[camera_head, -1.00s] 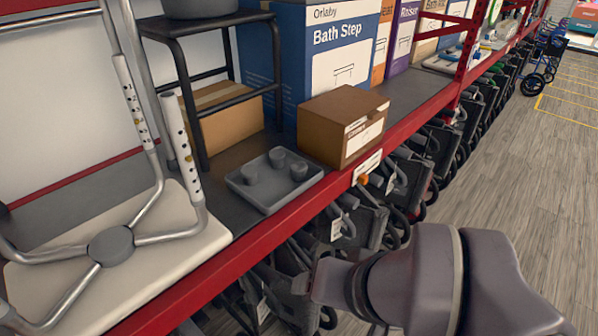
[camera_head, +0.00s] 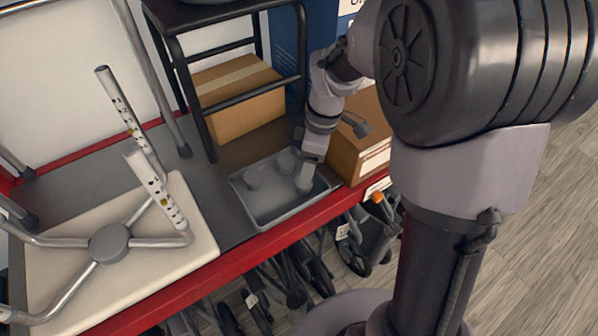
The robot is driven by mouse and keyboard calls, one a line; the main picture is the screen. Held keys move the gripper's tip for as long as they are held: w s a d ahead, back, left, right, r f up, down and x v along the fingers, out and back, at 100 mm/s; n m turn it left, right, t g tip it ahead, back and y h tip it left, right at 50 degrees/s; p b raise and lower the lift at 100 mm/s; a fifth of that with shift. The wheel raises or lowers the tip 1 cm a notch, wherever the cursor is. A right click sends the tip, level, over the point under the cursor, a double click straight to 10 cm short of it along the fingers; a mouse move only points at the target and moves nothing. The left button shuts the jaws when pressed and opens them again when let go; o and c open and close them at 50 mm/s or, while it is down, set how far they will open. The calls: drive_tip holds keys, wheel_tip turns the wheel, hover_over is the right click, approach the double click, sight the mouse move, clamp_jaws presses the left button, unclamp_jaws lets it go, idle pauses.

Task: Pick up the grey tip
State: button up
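A shallow grey tray (camera_head: 272,212) sits on the shelf and holds three small grey tips. One grey tip (camera_head: 254,176) is at the tray's left, another grey tip (camera_head: 286,161) is at the back, and a third grey tip (camera_head: 303,184) is at the right. My gripper (camera_head: 307,176) points down into the tray from above, right at the right-hand tip. Its fingers are small here and partly hide that tip. I cannot tell whether they are closed around it.
A brown carton (camera_head: 362,150) stands close to the tray's right, partly behind my arm. An upturned stool (camera_head: 108,242) with upright legs lies at the left. A black frame (camera_head: 196,90) and a cardboard box (camera_head: 240,108) stand behind. The red shelf edge (camera_head: 240,254) runs in front.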

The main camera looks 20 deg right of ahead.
wheel_tip(320, 180, down, 2)
drive_tip(key=shift+w+f, duration=0.1)
drive_tip(key=shift+w, duration=0.05)
drive_tip(key=f, duration=0.2)
drive_tip(key=f+b, duration=0.1)
drive_tip(key=a+f+b, duration=0.1)
drive_tip(key=f, duration=0.1)
drive_tip(key=shift+w+f, duration=0.2)
drive_tip(key=shift+f, duration=0.1)
drive_tip(key=shift+s+r, duration=0.1)
drive_tip(key=c, duration=1.4)
drive_tip(key=shift+c, duration=0.2)
